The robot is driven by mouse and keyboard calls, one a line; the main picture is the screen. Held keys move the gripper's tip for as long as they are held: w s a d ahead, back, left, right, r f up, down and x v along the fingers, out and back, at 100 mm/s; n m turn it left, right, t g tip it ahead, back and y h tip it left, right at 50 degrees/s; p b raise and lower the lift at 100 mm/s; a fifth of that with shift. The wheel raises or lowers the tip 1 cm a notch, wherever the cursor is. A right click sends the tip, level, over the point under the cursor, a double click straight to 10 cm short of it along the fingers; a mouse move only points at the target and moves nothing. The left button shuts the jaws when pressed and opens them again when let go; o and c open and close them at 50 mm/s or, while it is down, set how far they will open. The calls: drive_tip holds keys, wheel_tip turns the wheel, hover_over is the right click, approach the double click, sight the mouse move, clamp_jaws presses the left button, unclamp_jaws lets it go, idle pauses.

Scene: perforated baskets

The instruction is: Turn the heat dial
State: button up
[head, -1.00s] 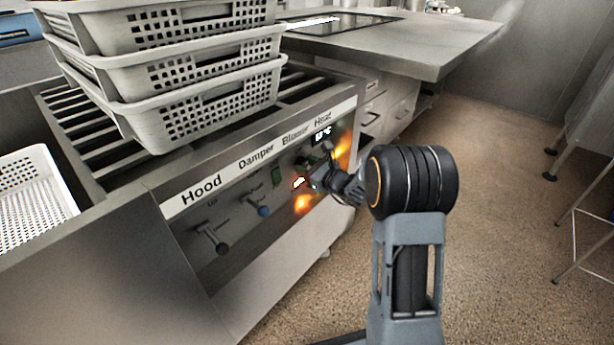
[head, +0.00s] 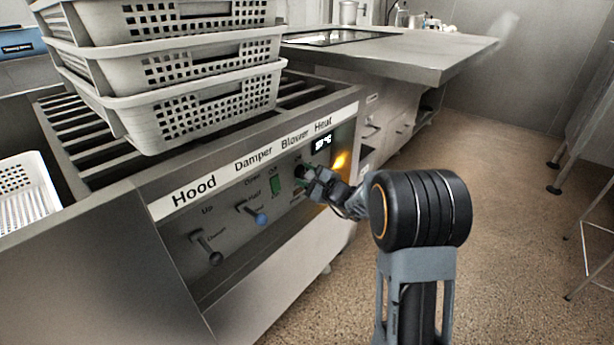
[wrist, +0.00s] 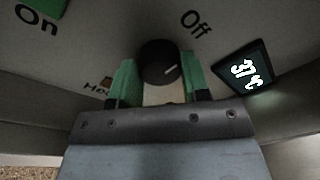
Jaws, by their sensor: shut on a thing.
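The heat dial (wrist: 159,62) is a round black knob with a white mark, seen in the wrist view between "On" and "Off" lettering. My gripper (wrist: 157,78) has its green fingers on either side of the dial and is shut on it. The dial's white mark points up and right, toward "Off". In the head view my gripper (head: 304,175) is at the control panel under the "Heat" label, and it hides the dial there.
Left of my gripper on the panel are a green blower switch (head: 275,186), a damper lever with a blue knob (head: 261,218) and a hood lever (head: 214,257). Stacked perforated baskets (head: 190,118) stand on the slatted top.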

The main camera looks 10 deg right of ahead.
drive_tip(key=shift+n, duration=0.3)
idle(0.4)
drive_tip(key=o, duration=0.9)
drive_tip(key=p+v, duration=0.3)
drive_tip(key=v, duration=1.1)
drive_tip(key=shift+p, duration=0.4)
drive_tip(key=shift+w, duration=0.1)
drive_tip(key=s+a+r+n+g+y+p, duration=0.1)
drive_tip(key=s+a+r+n+g+p, duration=0.55)
drive_tip(key=r+p, duration=0.35)
drive_tip(key=s+a+r+n+g+p, duration=0.5)
drive_tip(key=s+a+r+g+p, duration=0.15)
drive_tip(key=r+p, duration=0.45)
drive_tip(key=s+d+r+n+h+p, duration=0.2)
drive_tip(key=r+h+p, duration=0.1)
drive_tip(key=r+p, duration=0.3)
drive_tip(key=s+d+r+n+h+p, duration=0.2)
drive_tip(key=r+h+p, duration=0.1)
drive_tip(key=r+p, duration=0.3)
drive_tip(key=s+d+r+n+t+h+p, duration=0.1)
drive_tip(key=s+d+r+n+h+p, duration=0.1)
drive_tip(key=r+p, duration=0.3)
drive_tip(key=shift+s+r+n+h+p, duration=0.15)
drive_tip(key=shift+r+n+h+p, duration=0.35)
drive_tip(key=shift+r+h, duration=0.45)
